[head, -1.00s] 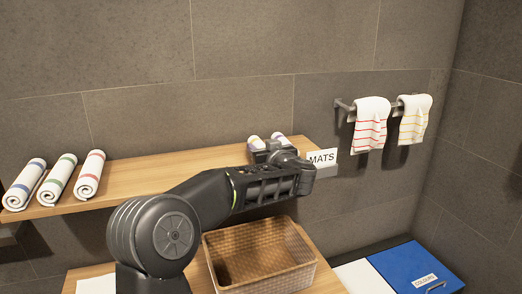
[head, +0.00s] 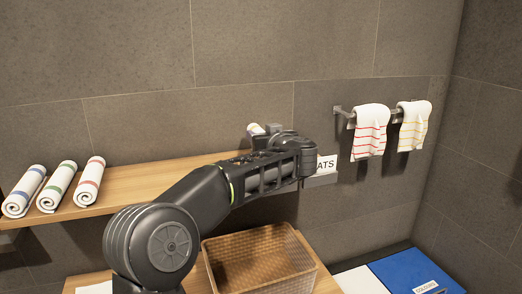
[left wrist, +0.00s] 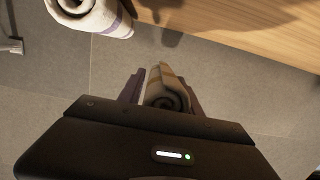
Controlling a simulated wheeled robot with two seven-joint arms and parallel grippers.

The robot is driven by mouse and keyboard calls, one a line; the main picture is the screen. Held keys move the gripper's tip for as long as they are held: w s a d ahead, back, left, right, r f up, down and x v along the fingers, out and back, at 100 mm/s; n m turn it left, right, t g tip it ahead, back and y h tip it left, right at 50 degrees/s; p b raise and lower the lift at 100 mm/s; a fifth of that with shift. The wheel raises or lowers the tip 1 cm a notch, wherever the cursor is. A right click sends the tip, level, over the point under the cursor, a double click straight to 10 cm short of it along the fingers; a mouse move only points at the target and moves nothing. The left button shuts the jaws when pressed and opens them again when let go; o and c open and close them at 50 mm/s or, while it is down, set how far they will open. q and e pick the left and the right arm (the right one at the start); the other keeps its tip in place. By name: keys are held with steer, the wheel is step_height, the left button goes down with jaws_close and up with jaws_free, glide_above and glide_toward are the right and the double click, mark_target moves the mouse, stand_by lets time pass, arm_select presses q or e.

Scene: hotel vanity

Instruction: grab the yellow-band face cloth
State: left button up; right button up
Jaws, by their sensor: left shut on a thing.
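The yellow-band face cloth (head: 255,128) is a white roll, mostly hidden behind my left gripper (head: 266,134) in the head view. In the left wrist view the rolled cloth (left wrist: 163,94) sits end-on between the fingers. My left gripper (left wrist: 160,97) is shut on it and holds it above the wooden shelf (head: 140,183). Another white roll with a purple band (left wrist: 92,14) shows at the upper left of the left wrist view. My right gripper is in neither view.
Rolls with blue (head: 25,190), green (head: 57,187) and red (head: 89,182) bands lie on the shelf's left. Two towels hang on a wall rail (head: 344,112). A woven basket (head: 259,258) stands below; the MATS sign (head: 327,164) is partly covered by my arm.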

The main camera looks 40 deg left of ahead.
mark_target(261, 129)
arm_select(q)
step_height(261, 129, up, 4)
steer(key=shift+f, duration=0.1)
stand_by(0.7)
